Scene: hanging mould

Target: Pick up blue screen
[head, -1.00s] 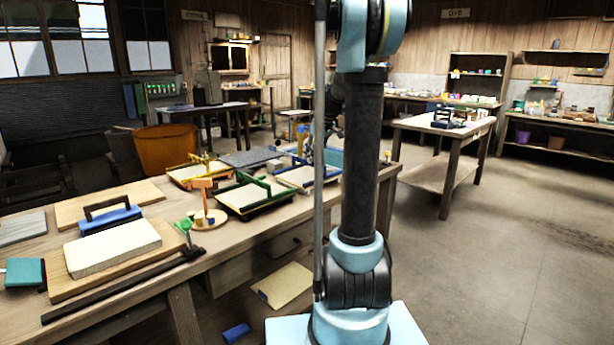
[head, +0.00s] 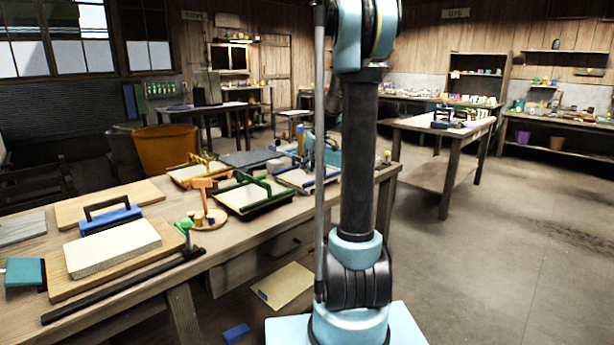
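The blue screen (head: 300,179), a shallow pale tray with a dark blue rim, lies at the far right of the long workbench, beside a green-framed screen (head: 257,197). My gripper (head: 306,155) is at the far end of the bench, just behind or above the blue screen. It is small and partly hidden by my own column and arm, so its fingers and any contact cannot be made out. A blue upright piece (head: 301,138) shows there; whether it belongs to the screen is unclear.
A yellow-framed screen (head: 196,173) and a grey slab (head: 248,158) lie on the bench (head: 240,234). An orange tub (head: 166,150) stands behind it. A second table (head: 428,125) stands to the right. The floor between is clear. A blue block (head: 237,333) lies on the floor.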

